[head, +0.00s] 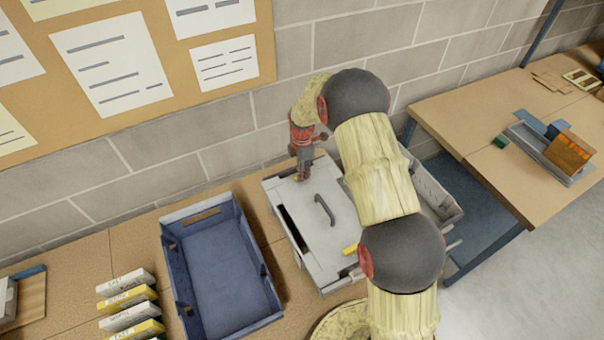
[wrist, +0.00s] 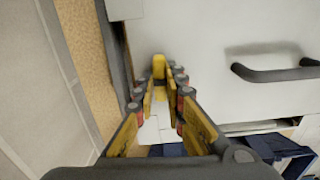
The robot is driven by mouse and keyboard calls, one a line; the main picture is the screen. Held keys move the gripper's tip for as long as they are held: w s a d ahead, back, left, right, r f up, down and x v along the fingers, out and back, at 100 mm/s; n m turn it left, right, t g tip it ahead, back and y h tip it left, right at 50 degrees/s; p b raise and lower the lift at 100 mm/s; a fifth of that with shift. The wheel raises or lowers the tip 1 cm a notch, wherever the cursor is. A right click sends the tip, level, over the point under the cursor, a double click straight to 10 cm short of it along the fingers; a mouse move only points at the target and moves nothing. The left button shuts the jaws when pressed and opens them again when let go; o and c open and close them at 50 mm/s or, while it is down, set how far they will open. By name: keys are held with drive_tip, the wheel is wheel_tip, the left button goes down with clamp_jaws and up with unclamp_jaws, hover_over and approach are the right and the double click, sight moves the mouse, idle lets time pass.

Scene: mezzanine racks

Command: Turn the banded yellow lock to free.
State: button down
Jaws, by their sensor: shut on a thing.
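A grey case with a flat lid (head: 308,231) stands on the bench, with a dark handle (head: 325,210) on its lid. My gripper (head: 302,175) reaches down at the lid's far edge, near the wall. In the wrist view a small upright yellow lock (wrist: 158,66) stands between the fingertips of my gripper (wrist: 159,82), which is shut on it. A second yellow lock (head: 350,249) is on the lid's near right side, apart from my gripper.
An empty blue bin (head: 222,270) stands left of the case. Several white and yellow boxes (head: 130,302) lie at the front left. A grey bin (head: 433,190) is right of the case, partly behind my arm. The block wall is close behind.

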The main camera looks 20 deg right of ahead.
drive_tip(key=shift+n, duration=0.3)
idle(0.4)
drive_tip(key=c, duration=2)
unclamp_jaws()
drive_tip(key=shift+o, duration=0.8)
wheel_tip(320, 180, up, 12)
